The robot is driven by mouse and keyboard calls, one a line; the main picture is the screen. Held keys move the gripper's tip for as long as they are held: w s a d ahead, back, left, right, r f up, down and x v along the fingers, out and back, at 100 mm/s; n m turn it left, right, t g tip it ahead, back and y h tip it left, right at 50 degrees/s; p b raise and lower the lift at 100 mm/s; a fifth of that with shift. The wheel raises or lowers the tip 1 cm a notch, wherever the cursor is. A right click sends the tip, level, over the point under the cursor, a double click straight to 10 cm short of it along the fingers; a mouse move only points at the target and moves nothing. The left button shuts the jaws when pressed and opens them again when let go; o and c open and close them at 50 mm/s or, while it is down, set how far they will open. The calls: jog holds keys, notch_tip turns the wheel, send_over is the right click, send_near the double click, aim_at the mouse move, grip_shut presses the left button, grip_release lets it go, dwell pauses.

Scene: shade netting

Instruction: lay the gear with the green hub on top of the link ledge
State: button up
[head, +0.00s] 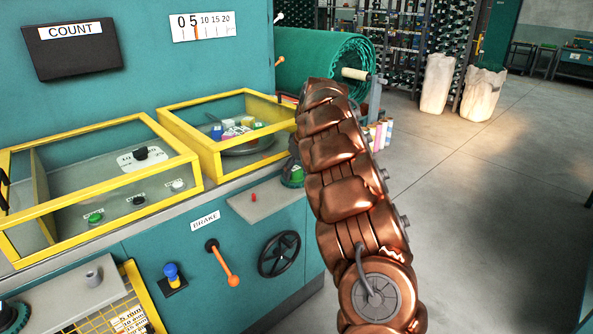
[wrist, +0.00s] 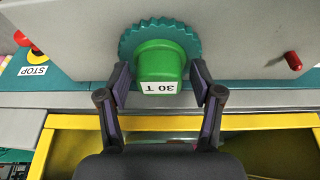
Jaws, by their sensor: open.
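The gear with the green hub (wrist: 160,60) has a teal toothed rim and a label reading "30 T", upside down in the wrist view. It sits on a grey ledge (wrist: 240,60), and its side shows in the head view beside my arm (head: 292,174). My gripper (wrist: 160,74) is open, with one finger on each side of the hub; I cannot tell whether they touch it. In the head view my gripper is hidden behind my arm. No ledge carries a readable "link" label, so I cannot tell which is the link ledge.
A red peg (head: 253,197) stands on the same grey ledge. Yellow-framed glass boxes (head: 222,130) stand above it. Below are an orange brake lever (head: 223,264) and a black handwheel (head: 279,254). Another grey ledge (head: 75,303) with a grey peg is lower left. Open floor lies right.

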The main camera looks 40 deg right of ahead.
jog(key=shift+r, duration=0.1)
jog(key=v, duration=1.2)
jog(key=shift+b, duration=0.45)
jog(key=shift+a, duration=0.1)
jog(key=s+a+f+m+g, duration=0.15)
jog(key=s+a, duration=0.45)
jog(key=a, duration=0.7)
jog(key=s+a+f+m+g, duration=0.1)
jog(key=s+a+f+g, duration=0.3)
jog(key=a, duration=1)
jog(key=s+a+f+n, duration=0.1)
jog(key=s+a+f, duration=0.2)
jog(key=s, duration=0.5)
jog(key=s+a+f, duration=0.3)
jog(key=s+a, duration=0.3)
jog(key=s, duration=0.2)
jog(key=s+a+f+n, duration=0.1)
jog(key=s+a+f, duration=0.2)
jog(key=s, duration=0.6)
jog(key=shift+a+f+n, duration=0.35)
jog(key=shift+a, duration=0.35)
